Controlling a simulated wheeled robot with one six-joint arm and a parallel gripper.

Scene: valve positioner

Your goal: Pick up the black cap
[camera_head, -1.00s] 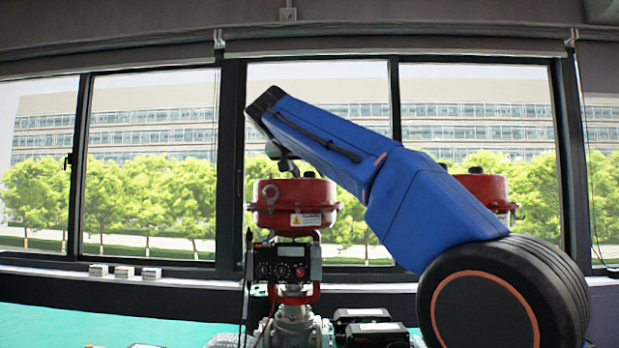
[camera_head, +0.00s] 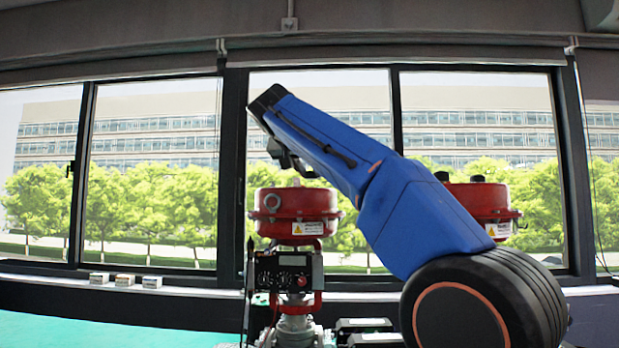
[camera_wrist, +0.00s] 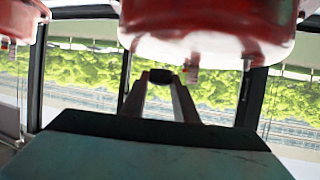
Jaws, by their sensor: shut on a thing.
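The black cap (camera_wrist: 160,76) shows in the wrist view as a small dark block between the fingertips of my gripper (camera_wrist: 160,80). My gripper is shut on it, with one finger on each side. In the wrist view the cap is just below the edge of a blurred red housing; I cannot tell whether they touch. In the head view my blue arm reaches up and left, above the left red actuator (camera_head: 296,204). The cap and fingertips cannot be made out there.
A black positioner box with knobs (camera_head: 284,276) is mounted below the left red actuator. A second red actuator (camera_head: 484,201), with dark caps on top, stands behind my arm. Small boxes (camera_head: 124,279) lie on the window sill. The green surface (camera_head: 110,328) at lower left looks clear.

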